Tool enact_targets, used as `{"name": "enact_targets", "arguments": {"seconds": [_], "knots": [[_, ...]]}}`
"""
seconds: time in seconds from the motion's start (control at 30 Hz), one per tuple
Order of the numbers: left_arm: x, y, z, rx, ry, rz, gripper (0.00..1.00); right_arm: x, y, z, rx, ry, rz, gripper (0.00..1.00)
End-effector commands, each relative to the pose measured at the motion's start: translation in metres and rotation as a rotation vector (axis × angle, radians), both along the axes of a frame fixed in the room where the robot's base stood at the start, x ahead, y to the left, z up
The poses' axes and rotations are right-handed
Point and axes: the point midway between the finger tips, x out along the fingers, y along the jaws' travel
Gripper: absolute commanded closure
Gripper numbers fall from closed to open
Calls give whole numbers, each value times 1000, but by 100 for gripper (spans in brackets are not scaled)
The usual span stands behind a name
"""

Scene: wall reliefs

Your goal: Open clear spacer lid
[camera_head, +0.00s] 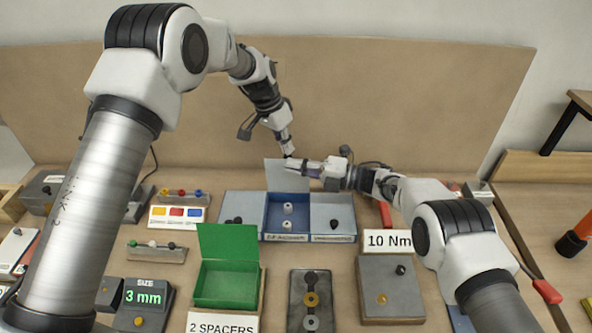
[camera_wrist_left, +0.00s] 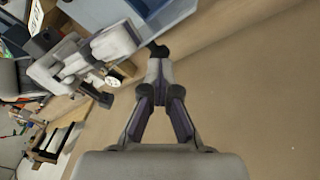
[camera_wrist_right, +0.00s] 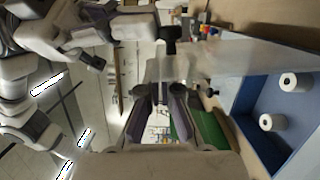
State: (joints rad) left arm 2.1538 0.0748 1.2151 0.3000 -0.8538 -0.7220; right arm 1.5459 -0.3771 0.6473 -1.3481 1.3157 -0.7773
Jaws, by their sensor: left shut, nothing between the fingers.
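The clear lid (camera_head: 287,176) stands raised at the back of the blue middle compartment (camera_head: 270,215), which shows open from above. Two white spacers (camera_head: 287,208) stand inside it. In the right wrist view the lid is a see-through panel (camera_wrist_right: 250,55), with the blue compartment (camera_wrist_right: 253,118) and spacers to its right. My right gripper (camera_head: 304,168) is at the lid's upper right part; its fingers (camera_wrist_right: 165,75) look apart, and contact is unclear. My left gripper (camera_head: 288,153) is shut and empty just above the lid's top edge; its joined fingertips show in the left wrist view (camera_wrist_left: 158,60).
Grey compartments with dark items flank the blue one, left (camera_head: 238,207) and right (camera_head: 335,212). In front are an open green box (camera_head: 228,250), a grey plate with rings (camera_head: 311,300) and a 10 Nm station (camera_head: 388,243). A tan panel (camera_head: 400,100) stands behind. The two grippers are close together.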

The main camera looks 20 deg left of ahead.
Motion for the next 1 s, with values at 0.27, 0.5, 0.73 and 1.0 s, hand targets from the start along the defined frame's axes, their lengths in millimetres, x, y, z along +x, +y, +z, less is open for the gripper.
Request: {"name": "enact_targets", "arguments": {"seconds": [0.27, 0.5, 0.73, 1.0], "knots": [[-14, -2, -25, 1, 54, -10, 52, 3, 0, -4, -2, -1, -10, 100], [-14, -2, -23, 0, 54, -9, 52, 4, -1, -3, -3, 0, -13, 100], [-13, -2, -21, -1, 51, -7, 52, 4, -1, -1, -1, -2, -12, 100], [-13, 2, -4, -1, 46, -6, 52, 3, -1, 1, 1, -4, -10, 100]]}}
